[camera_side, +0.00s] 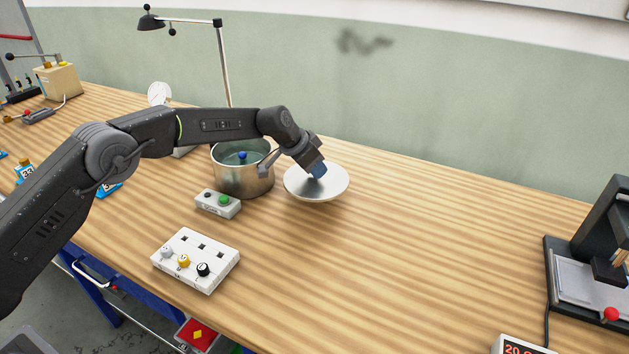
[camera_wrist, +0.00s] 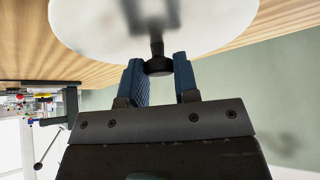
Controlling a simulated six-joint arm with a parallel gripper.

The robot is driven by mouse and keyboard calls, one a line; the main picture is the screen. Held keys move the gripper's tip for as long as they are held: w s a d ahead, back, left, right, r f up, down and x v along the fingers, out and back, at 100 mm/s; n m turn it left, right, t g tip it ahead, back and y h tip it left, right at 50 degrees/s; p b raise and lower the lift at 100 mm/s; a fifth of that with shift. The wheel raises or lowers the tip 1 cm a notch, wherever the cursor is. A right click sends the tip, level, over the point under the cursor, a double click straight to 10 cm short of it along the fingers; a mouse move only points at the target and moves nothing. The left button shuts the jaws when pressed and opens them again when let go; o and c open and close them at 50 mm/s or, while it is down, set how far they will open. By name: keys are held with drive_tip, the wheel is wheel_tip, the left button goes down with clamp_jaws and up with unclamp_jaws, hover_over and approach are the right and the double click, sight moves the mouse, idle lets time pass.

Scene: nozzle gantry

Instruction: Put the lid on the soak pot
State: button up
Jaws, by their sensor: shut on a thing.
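The soak pot (camera_side: 243,180) is a steel pot with a side handle, standing uncovered on the wooden bench in the side view. Liquid and a blue ball-like thing (camera_side: 242,156) show inside it. The lid (camera_side: 329,187) is a pale round disc to the right of the pot, apart from it. My gripper (camera_side: 317,170) is above the lid's middle. In the wrist view, its blue fingers (camera_wrist: 159,72) are on either side of the lid's black knob (camera_wrist: 158,66), and the lid (camera_wrist: 85,25) fills the top. The gripper is shut on the knob. Whether the lid touches the bench is unclear.
A small box with a green button (camera_side: 218,203) stands just in front of the pot. A white block with knobs (camera_side: 196,260) is nearer the front edge. A lamp (camera_side: 222,60) rises behind the pot. The bench right of the lid is clear up to a black machine (camera_side: 590,270).

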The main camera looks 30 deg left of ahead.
sight(307, 175)
wheel_tip(307, 175, up, 3)
drive_tip(key=shift+r, duration=0.1)
drive_tip(key=shift+w+a+r, duration=0.1)
drive_tip(key=shift+a+r, duration=0.9)
drive_tip(key=shift+a, duration=0.05)
drive_tip(key=s+a+r, duration=0.2)
drive_tip(key=a+r, duration=0.1)
drive_tip(key=a, duration=0.6)
drive_tip(key=s+a+r, duration=0.1)
drive_tip(key=a+r, duration=0.3)
drive_tip(key=a, duration=0.5)
drive_tip(key=shift+s+f, duration=0.1)
drive_tip(key=shift+f, duration=3.2)
drive_tip(key=shift+f, duration=0.2)
drive_tip(key=o, duration=1)
drive_tip(key=shift+o, duration=0.6)
